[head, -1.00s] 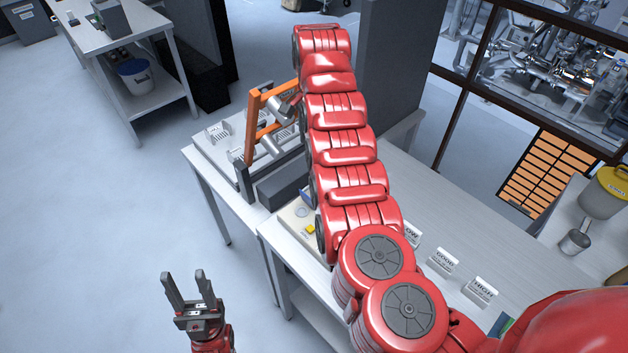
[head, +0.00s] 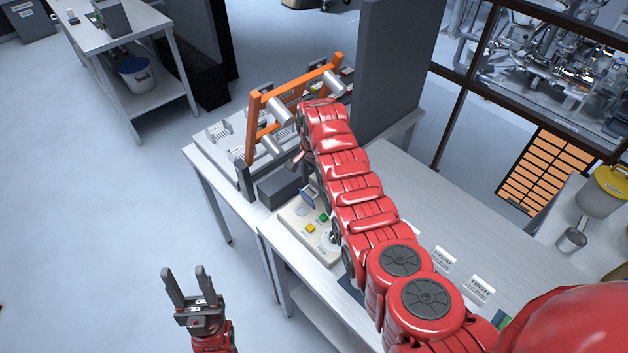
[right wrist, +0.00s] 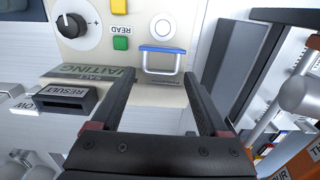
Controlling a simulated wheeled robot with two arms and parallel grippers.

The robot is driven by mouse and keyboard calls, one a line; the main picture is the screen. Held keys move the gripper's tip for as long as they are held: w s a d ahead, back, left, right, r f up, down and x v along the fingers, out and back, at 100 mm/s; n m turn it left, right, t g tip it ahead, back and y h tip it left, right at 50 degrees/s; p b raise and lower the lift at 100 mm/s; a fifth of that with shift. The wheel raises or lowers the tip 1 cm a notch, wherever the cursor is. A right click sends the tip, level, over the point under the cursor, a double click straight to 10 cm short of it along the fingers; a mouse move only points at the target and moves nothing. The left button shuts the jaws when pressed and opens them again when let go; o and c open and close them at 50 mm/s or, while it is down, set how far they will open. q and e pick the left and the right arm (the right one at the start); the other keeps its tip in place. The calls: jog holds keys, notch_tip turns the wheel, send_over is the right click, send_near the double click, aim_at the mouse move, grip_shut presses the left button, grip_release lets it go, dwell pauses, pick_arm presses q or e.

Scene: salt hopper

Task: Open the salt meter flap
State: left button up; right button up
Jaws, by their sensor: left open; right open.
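The salt meter (head: 290,236) is a beige box on the table; in the right wrist view its panel (right wrist: 105,53) shows a dark knob, green and yellow buttons and a grey display. Its blue-edged flap (right wrist: 160,60) shows between and just beyond my right fingertips, and also in the head view (head: 309,194). I cannot tell whether the flap is raised. My right gripper (right wrist: 158,82) is open and empty, apart from the flap as far as I can see; in the head view my arm mostly hides it. My left gripper (head: 185,271) is open and empty over the floor.
An orange frame (head: 254,127) with grey cylinders and a dark block (head: 282,187) stand beside the meter. A tall grey panel (head: 400,65) rises behind. Small label cards (head: 478,290) stand on the table to the right.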

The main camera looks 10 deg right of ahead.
jog(key=shift+w+f, duration=0.1)
jog(key=shift+f, duration=0.1)
jog(key=c, duration=1.1)
jog(key=shift+f+b, duration=0.1)
jog(key=shift+b, duration=0.25)
jog(key=y+b, duration=0.1)
jog(key=b, duration=1)
jog(key=shift+w+d+f+g, duration=0.25)
jog(key=shift+d+f+g, duration=0.05)
jog(key=shift+d, duration=0.05)
jog(key=shift+r, duration=0.25)
jog(key=o, duration=1.1)
